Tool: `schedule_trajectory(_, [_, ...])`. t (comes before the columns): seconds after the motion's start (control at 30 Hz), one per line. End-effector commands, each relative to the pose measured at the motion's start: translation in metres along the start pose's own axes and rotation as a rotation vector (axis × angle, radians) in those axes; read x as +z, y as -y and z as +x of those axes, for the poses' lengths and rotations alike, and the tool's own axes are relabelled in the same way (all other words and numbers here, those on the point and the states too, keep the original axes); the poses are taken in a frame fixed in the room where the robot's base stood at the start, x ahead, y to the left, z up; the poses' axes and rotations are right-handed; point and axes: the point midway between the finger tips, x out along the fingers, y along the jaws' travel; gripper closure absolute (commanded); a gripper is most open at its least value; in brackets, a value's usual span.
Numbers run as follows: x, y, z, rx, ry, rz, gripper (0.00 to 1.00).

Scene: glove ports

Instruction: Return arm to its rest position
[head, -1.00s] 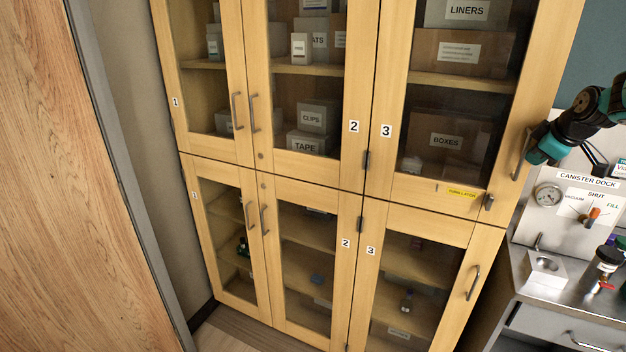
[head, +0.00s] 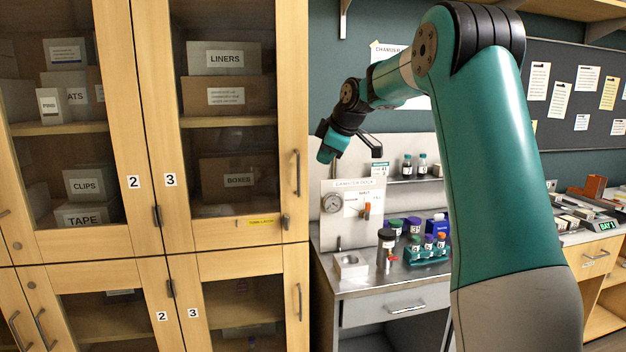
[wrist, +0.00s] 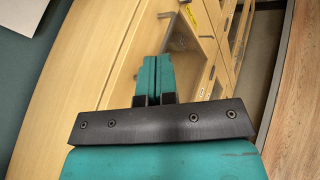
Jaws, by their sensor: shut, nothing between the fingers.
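My gripper shows in the wrist view (wrist: 158,80), its two teal fingers side by side with nothing between them. It is shut. In the head view my arm rises at the right, bends at the top and reaches back to the left. Its end (head: 328,150) hangs in front of the wall, above and left of the canister dock panel. The wooden cabinet (wrist: 105,60) lies beyond the fingers in the wrist view, with a door handle just behind the fingertips. I cannot tell the exact gap to it.
The glass-door cabinet (head: 155,120) fills the left, with a handle (head: 297,172) near my gripper. The steel bench (head: 400,282) carries a teal rack (head: 428,255) with several coloured-cap containers. A shelf (head: 410,179) holds small bottles. A notice board (head: 560,105) hangs at the right.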

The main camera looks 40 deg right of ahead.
Motion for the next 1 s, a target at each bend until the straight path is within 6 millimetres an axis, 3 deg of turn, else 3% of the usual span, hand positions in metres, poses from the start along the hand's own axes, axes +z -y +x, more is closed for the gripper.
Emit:
schedule_trajectory(0.23, [0.003,-0.002,-0.024,-0.001,0.001,0.001,1.00])
schedule_trajectory(0.47, [0.004,-0.002,-0.027,-0.003,0.002,0.003,1.00])
schedule_trajectory(0.57, [-0.003,0.008,-0.025,-0.019,-0.003,0.008,1.00])
schedule_trajectory(0.67, [-0.025,0.043,-0.021,-0.071,-0.018,0.027,1.00])
schedule_trajectory(0.77, [-0.057,0.105,-0.018,-0.161,-0.031,0.063,1.00])
schedule_trajectory(0.9, [-0.087,0.216,-0.023,-0.312,-0.020,0.122,1.00])
schedule_trajectory(1.0, [-0.091,0.296,-0.033,-0.417,0.013,0.161,1.00])
